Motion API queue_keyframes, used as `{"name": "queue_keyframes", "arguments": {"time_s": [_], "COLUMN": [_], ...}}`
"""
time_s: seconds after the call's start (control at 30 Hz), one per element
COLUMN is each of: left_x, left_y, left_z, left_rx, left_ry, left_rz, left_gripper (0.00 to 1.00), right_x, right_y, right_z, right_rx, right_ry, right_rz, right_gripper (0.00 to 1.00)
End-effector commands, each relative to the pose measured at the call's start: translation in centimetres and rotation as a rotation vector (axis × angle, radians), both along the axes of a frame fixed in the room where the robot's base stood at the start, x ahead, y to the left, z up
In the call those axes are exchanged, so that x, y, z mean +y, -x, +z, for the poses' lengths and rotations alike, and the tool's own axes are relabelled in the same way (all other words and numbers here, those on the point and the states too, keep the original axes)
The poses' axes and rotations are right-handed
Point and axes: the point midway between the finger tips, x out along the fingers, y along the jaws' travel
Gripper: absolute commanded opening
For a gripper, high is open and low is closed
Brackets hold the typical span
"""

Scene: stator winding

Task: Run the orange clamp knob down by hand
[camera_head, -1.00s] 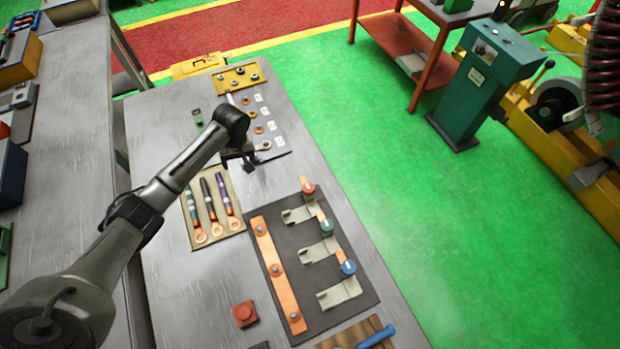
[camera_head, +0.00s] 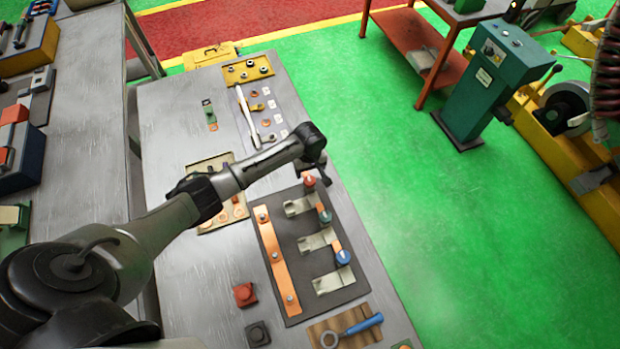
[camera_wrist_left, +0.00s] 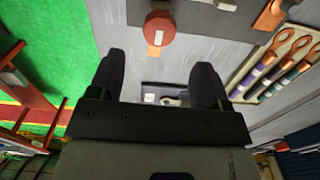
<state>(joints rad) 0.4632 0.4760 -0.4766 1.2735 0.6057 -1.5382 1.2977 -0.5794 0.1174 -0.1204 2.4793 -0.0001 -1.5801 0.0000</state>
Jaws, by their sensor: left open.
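The red-orange clamp knob (camera_head: 309,182) is the farthest of three knobs on the dark board (camera_head: 290,313). It sits at the end of a copper strip. In the left wrist view the knob (camera_wrist_left: 160,28) is round and lies beyond the fingertips, roughly centred between them and apart from both. My left gripper (camera_head: 316,171) is beside and just above the knob at the board's far edge, mostly hidden by its own wrist. In the left wrist view my left gripper (camera_wrist_left: 160,70) is open and empty. My right gripper is not in view.
A green knob (camera_head: 325,216) and a blue knob (camera_head: 343,257) stand nearer on the board, beside pale metal brackets. A long copper bar (camera_head: 276,262) runs along its left. A blue-handled ring spanner (camera_head: 363,325) lies at the front. My forearm covers part of the tool tray (camera_head: 207,166).

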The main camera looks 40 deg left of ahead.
Motion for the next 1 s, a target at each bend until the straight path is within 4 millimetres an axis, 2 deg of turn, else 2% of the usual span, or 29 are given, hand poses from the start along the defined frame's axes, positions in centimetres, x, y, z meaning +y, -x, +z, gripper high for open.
{"name": "queue_keyframes", "arguments": {"time_s": [0.03, 0.2, 0.4, 0.6, 0.93, 1.0], "left_x": [0.0, 0.0, 0.0, 0.0, 0.0, 0.0], "left_y": [0.0, 0.0, 0.0, 0.0, 0.0, 0.0], "left_z": [-1.0, -3.8, -6.0, -7.0, -7.1, -7.1], "left_rx": [0.002, 0.002, 0.000, 0.000, -0.001, -0.001], "left_ry": [0.000, 0.000, 0.000, 0.000, 0.001, 0.001], "left_rz": [0.000, 0.000, -0.001, -0.002, -0.002, -0.002], "left_gripper": [0.71, 0.71, 0.71, 0.71, 0.71, 0.64], "right_x": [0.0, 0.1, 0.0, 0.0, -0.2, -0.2], "right_y": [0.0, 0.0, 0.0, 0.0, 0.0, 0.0], "right_z": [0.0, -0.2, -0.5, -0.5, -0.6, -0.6], "right_rx": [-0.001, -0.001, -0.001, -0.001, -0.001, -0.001], "right_ry": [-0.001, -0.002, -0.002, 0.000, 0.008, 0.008], "right_rz": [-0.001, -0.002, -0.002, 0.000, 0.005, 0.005], "right_gripper": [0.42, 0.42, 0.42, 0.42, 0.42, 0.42]}}
